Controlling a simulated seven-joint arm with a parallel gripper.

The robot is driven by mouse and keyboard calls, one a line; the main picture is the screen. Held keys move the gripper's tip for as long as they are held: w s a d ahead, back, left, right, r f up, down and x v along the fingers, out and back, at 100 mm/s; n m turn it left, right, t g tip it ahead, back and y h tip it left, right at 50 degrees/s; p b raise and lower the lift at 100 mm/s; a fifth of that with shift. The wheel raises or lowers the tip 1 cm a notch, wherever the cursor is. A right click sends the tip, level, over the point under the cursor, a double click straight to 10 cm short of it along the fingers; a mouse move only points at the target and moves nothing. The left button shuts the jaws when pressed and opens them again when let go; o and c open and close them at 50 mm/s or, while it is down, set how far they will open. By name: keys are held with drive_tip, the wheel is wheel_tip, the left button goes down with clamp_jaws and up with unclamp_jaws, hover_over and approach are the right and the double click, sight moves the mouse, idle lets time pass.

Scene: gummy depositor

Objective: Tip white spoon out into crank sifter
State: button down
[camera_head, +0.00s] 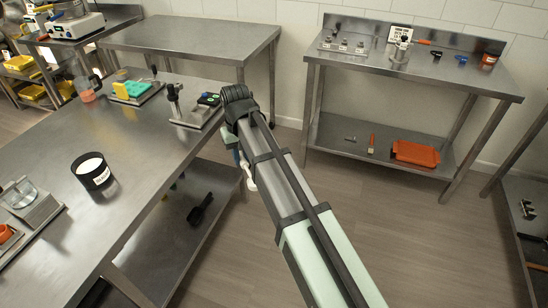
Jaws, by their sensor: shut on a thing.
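My arm reaches in from the bottom right and bends down at its far end. My gripper (243,163) hangs below that bend, beside the right edge of the long steel table, mostly hidden behind the arm. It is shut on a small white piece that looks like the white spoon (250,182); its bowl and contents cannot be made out. A metal device that looks like the crank sifter (400,50) stands upright on the right-hand steel table, well apart from my gripper. An orange-handled part shows beside it.
The long steel table (140,135) holds a black jar (92,172), a jug (86,90) and small stands. The right-hand table (350,60) also holds small metal pieces and an orange-brown jar (489,61). An orange tray (415,153) lies on its lower shelf. Open floor lies between the tables.

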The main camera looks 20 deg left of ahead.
drive_tip(key=s+a+r+n, duration=0.1)
drive_tip(key=s+a+r, duration=0.2)
drive_tip(key=s+a, duration=0.75)
drive_tip(key=s+a+r+n, duration=0.1)
drive_tip(key=s+a+r, duration=0.15)
drive_tip(key=a, duration=1.45)
drive_tip(key=s+a+r+n, duration=0.1)
drive_tip(key=s+a+r, duration=0.1)
drive_tip(key=s+a, duration=0.8)
drive_tip(key=w+a+r+m, duration=0.1)
drive_tip(key=w+a+m, duration=0.2)
drive_tip(key=a+m, duration=0.3)
drive_tip(key=w+a+r+m, duration=0.2)
drive_tip(key=a+m, duration=0.3)
drive_tip(key=a, duration=0.1)
drive_tip(key=shift+w+m, duration=0.4)
drive_tip(key=shift+s+r, duration=0.1)
